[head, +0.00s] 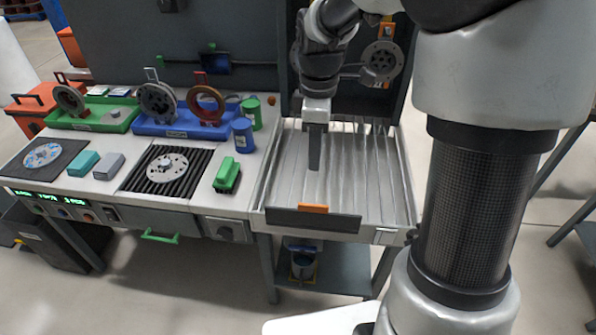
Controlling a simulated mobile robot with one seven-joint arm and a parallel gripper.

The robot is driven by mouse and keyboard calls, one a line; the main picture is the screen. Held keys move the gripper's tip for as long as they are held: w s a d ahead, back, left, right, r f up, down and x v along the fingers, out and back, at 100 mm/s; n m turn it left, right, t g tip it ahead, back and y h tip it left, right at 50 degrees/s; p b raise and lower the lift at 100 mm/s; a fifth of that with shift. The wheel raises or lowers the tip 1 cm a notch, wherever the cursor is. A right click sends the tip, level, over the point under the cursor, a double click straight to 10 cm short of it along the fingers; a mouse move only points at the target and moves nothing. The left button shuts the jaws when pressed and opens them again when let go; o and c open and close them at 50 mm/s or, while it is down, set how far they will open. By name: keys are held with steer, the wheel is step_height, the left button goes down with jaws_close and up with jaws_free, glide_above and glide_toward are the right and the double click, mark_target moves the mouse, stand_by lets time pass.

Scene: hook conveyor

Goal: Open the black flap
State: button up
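The black flap (290,219) is a wide dark panel across the front edge of the ribbed metal chute (372,190). An orange tab (314,208) sits at the middle of its top edge. The flap appears to stand across the chute's front end. My gripper (314,167) points down over the chute, behind the flap and apart from it. Its dark fingers show as one narrow strip, so their opening cannot be told. No object shows in it.
Left of the chute is a workbench with a green tray (95,126), a blue tray (160,129), a black ribbed mat (138,185) and a green brush (227,175). A blue can (243,134) stands near the chute. A dark cabinet with a hanging metal disc (381,60) rises behind.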

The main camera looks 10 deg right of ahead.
mark_target(313, 205)
step_height(313, 205, down, 17)
steer(key=shift+s+r+b, duration=0.1)
steer(key=shift+r+b, duration=0.1)
steer(key=shift+b, duration=0.85)
jaws_close()
stand_by(0.7)
